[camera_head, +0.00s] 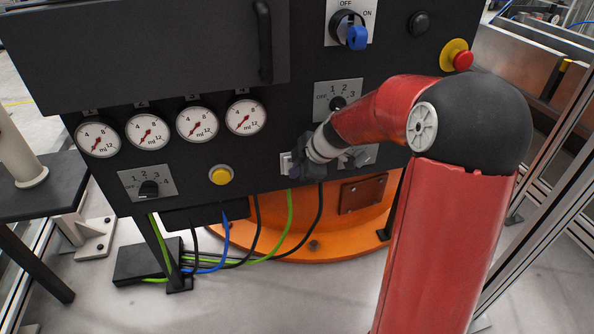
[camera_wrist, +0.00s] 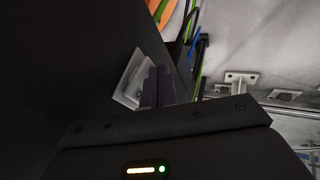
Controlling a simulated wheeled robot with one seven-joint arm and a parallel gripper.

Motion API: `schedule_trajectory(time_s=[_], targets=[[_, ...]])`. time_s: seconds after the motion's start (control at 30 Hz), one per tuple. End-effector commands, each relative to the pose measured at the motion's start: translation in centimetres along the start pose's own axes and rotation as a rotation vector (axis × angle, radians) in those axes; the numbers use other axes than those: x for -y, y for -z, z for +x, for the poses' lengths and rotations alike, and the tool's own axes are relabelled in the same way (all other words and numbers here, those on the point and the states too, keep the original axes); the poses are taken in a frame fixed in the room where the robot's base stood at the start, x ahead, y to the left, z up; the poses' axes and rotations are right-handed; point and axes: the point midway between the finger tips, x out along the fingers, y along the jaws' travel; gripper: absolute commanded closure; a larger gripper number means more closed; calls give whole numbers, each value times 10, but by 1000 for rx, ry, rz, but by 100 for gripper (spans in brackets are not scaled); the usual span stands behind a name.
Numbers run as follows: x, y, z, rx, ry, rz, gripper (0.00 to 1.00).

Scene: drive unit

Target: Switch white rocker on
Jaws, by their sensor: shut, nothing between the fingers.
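The white rocker's small pale plate (camera_head: 286,163) is low on the black panel of the drive unit, mostly hidden behind my gripper in the head view. It also shows in the wrist view as a tilted white frame (camera_wrist: 130,80) on the dark panel. My gripper (camera_head: 294,166) is shut and empty, its fingertips right at the plate. In the wrist view the dark purple fingers (camera_wrist: 157,86) overlap the plate's right side. I cannot tell whether they touch the rocker, and its on or off position is hidden.
A yellow button (camera_head: 221,175), several gauges (camera_head: 197,124) and a rotary selector (camera_head: 338,101) sit around it. A blue-handled switch (camera_head: 356,38) and red emergency stop (camera_head: 462,60) are higher up. Cables (camera_head: 290,225) hang below the panel.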

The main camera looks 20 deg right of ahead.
Motion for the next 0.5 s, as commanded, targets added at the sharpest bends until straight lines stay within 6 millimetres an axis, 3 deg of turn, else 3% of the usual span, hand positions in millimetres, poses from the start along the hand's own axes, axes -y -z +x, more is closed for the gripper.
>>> schedule_trajectory(time_s=[0.17,0.5], targets=[[-1,-4,12,0,-3,-2,100],[-4,0,3,0,0,0,100]])
